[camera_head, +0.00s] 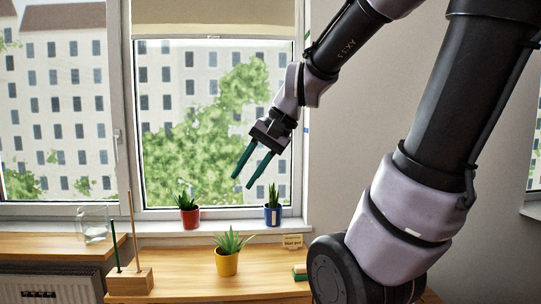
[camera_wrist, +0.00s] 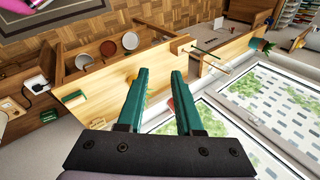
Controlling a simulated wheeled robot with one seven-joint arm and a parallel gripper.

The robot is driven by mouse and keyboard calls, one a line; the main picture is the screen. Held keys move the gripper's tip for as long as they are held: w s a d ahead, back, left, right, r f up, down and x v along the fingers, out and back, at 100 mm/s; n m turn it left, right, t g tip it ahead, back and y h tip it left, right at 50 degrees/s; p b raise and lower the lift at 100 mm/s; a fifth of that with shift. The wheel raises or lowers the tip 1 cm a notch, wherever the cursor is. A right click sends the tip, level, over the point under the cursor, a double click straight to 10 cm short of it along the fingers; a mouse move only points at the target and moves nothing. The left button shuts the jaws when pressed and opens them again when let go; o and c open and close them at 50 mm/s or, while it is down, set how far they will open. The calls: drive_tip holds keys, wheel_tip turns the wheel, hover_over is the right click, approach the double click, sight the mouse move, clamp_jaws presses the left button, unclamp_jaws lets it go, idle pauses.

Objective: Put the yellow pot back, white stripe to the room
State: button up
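The yellow pot (camera_head: 227,263) with a spiky green plant stands upright on the wooden board below the window sill. I see no white stripe on the side facing the head camera. On the sill stand a red pot (camera_head: 190,218) at left and a blue pot (camera_head: 272,216) with a white mark at right, with bare sill between them. My gripper (camera_head: 243,182) is open and empty, in the air above the sill pots. In the wrist view the fingers (camera_wrist: 160,71) are apart; a bit of yellow (camera_wrist: 130,78) shows beside the left finger, and a reddish patch (camera_wrist: 171,104) between them.
A wooden block with upright sticks (camera_head: 130,281) stands left of the yellow pot. A small wooden sign (camera_head: 292,241) and a green block (camera_head: 299,273) are to its right. A clear glass vessel (camera_head: 93,224) stands far left. The window is behind the sill.

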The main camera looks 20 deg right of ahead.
drive_tip(key=s+d+r+n+t+h, duration=0.2)
drive_tip(key=s+d+r+t+h, duration=0.1)
drive_tip(key=d+r, duration=0.1)
drive_tip(key=shift+d+r, duration=0.15)
drive_tip(key=shift+d, duration=0.05)
idle(1.1)
